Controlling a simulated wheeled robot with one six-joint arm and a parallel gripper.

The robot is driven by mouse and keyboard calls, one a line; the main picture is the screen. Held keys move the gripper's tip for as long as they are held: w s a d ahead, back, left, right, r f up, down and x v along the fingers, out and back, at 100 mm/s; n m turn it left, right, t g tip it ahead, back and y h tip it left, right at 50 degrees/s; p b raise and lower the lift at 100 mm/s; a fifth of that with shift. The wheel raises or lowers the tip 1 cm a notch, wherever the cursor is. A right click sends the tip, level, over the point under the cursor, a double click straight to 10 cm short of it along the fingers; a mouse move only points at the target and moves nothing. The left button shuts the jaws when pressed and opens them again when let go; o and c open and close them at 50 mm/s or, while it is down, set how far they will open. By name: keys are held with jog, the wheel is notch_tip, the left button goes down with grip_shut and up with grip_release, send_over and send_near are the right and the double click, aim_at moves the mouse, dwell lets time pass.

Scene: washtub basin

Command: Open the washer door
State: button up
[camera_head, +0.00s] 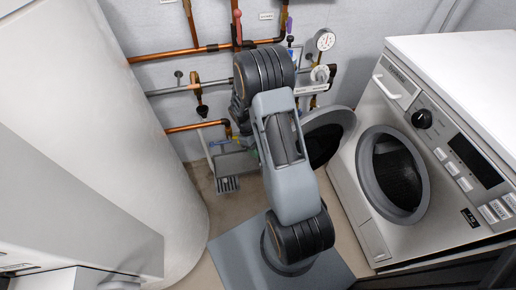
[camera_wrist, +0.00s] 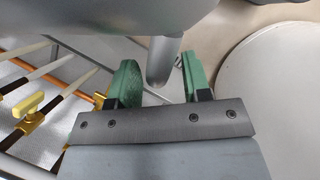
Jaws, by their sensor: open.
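The washer (camera_head: 450,150) stands at the right in the head view. Its round door (camera_head: 345,119), a grey ring with dark glass, is swung out to the left of the dark porthole (camera_head: 396,174) and stands well open. My arm covers part of the door's left side. My gripper (camera_wrist: 160,78) shows in the wrist view with its two green fingers apart. A grey post (camera_wrist: 163,60) below a rounded grey body lies between or just beyond the fingers; I cannot tell what it is or whether they touch it. In the head view the gripper is mostly hidden behind my arm.
A large white tank (camera_head: 130,130) fills the left. Copper pipes (camera_head: 195,50) with valves and a pressure gauge (camera_head: 325,40) line the back wall. A grey drain grate (camera_head: 228,184) is on the floor. Yellow valves (camera_wrist: 30,103) show in the wrist view.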

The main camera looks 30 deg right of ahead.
jog(key=p+v, duration=0.3)
jog(key=v, duration=1)
jog(key=shift+r, duration=0.35)
jog(key=shift+w, duration=0.1)
jog(key=s+a+r+m+t+p, duration=0.1)
jog(key=s+r+p, duration=0.4)
jog(key=r, duration=0.7)
jog(key=s+a+r+m+t+y+p, duration=0.1)
jog(key=s+a+r+t+p, duration=0.3)
jog(key=r+p, duration=0.5)
jog(key=s+a+r+m+t+y+p, duration=0.1)
jog(key=s+r+p, duration=0.6)
jog(key=r, duration=0.9)
jog(key=a+m+t, duration=0.1)
jog(key=a, duration=0.1)
jog(key=shift+s+a+r+m+t+p, duration=0.15)
jog(key=shift+a+r+m+t+p, duration=0.15)
jog(key=shift+a+m+t+p, duration=0.1)
